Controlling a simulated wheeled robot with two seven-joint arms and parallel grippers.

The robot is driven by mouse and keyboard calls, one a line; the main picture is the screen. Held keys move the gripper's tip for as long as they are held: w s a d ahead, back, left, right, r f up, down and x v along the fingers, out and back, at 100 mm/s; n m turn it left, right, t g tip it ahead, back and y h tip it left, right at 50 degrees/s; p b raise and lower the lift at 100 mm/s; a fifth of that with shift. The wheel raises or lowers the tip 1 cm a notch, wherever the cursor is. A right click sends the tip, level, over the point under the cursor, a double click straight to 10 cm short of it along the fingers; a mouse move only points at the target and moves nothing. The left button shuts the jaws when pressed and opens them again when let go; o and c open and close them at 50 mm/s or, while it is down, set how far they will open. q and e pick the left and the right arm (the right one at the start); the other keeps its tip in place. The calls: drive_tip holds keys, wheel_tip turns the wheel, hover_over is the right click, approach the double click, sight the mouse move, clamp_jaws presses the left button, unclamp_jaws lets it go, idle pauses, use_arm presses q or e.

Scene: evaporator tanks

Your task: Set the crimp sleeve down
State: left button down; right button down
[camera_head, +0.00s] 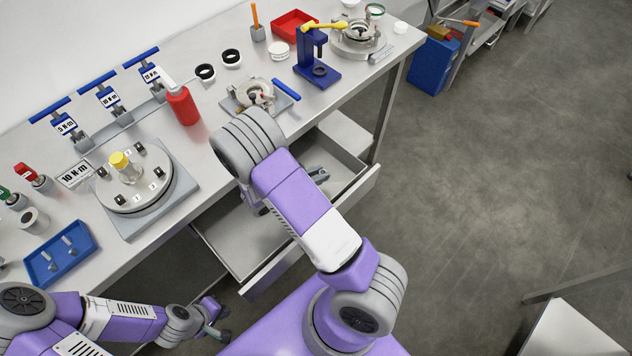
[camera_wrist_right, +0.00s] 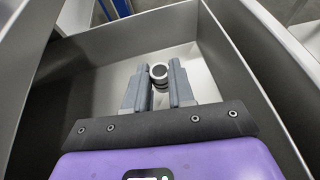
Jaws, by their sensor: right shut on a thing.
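The crimp sleeve (camera_wrist_right: 158,74) is a short, light grey metal ring with a dark opening, seen in the right wrist view. My right gripper (camera_wrist_right: 158,84) is shut on it, with one dark finger on each side. They are inside an open grey drawer (camera_wrist_right: 95,58); I cannot tell whether the sleeve touches its floor. In the head view the drawer (camera_head: 262,262) is pulled out under the bench, and my right arm covers much of it. The sleeve cannot be made out there. My left gripper (camera_head: 216,322) is low beside the bench front; its opening is unclear.
The bench (camera_head: 213,207) carries a round flange fixture (camera_head: 133,182), a red bottle (camera_head: 182,105), a blue tray (camera_head: 61,253), a blue press (camera_head: 316,62) and a red bin (camera_head: 293,25). The drawer walls stand close around my right gripper.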

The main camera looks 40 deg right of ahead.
wheel_tip(320, 180, down, 4)
drive_tip(key=shift+r+b, duration=0.15)
drive_tip(key=shift+b, duration=0.3)
drive_tip(key=shift+r, duration=0.1)
drive_tip(key=shift+f, duration=0.25)
drive_tip(key=c, duration=1)
unclamp_jaws()
drive_tip(key=shift+o, duration=0.2)
drive_tip(key=shift+r, duration=0.15)
drive_tip(key=shift+a+r, duration=0.2)
drive_tip(key=shift+a, duration=0.05)
drive_tip(key=p+v, duration=0.1)
drive_tip(key=v, duration=1)
drive_tip(key=shift+a+p, duration=0.3)
drive_tip(key=shift+p, duration=0.05)
